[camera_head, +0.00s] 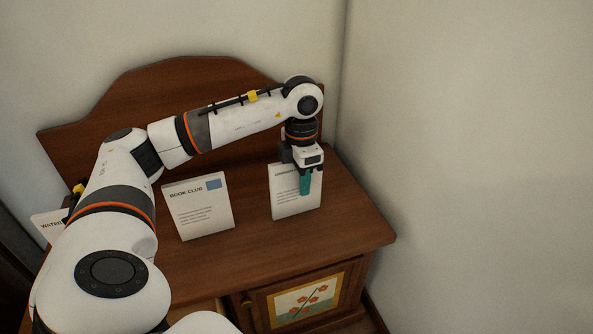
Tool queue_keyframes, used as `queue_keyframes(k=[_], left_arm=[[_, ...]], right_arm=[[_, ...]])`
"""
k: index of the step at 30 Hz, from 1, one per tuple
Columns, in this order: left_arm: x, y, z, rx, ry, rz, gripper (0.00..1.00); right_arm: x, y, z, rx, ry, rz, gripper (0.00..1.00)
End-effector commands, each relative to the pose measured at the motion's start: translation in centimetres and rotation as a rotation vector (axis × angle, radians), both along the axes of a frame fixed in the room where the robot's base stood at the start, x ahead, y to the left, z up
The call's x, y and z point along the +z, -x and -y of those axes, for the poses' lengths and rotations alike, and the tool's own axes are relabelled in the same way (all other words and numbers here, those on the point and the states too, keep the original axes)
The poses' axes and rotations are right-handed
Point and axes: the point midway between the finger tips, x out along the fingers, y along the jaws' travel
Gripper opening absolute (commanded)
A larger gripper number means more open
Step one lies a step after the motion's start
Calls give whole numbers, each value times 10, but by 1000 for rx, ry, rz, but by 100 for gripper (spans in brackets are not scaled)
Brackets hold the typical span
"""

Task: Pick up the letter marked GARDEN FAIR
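A white letter (288,206) stands tilted on the right part of the wooden top. Its heading is mostly covered by my gripper, so I cannot read it in full. My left gripper (305,186) points down in front of this letter's upper right part, with a teal finger showing. I cannot tell whether it touches the letter or how far its fingers are apart. A letter marked BOOK CLUB (199,212) stands to the left. My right gripper is not in view.
A letter starting WATER (48,228) shows at the far left, partly behind my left arm. The wooden cabinet (352,228) has a raised back panel (110,108) and a flower-painted door (306,299). Walls stand close behind and to the right. The top's right end is clear.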

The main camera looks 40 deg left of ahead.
Motion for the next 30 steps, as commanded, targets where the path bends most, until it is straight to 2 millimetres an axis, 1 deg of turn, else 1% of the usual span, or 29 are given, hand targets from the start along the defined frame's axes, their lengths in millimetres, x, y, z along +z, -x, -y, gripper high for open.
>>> queue_keyframes(k=[2,9,17,20,22,24,30], left_arm=[[0,0,0,0,0,0,36],[1,0,0,0,0,0,0],[1,0,0,0,0,0,0],[7,0,0,0,0,1,0],[16,0,0,0,0,1,0],[30,-1,0,0,0,3,0],[72,-1,0,0,1,3,0]], right_arm=[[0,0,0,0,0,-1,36],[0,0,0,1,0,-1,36],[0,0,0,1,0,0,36],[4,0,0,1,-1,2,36],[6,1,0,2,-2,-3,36],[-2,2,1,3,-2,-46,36],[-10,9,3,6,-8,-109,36]])
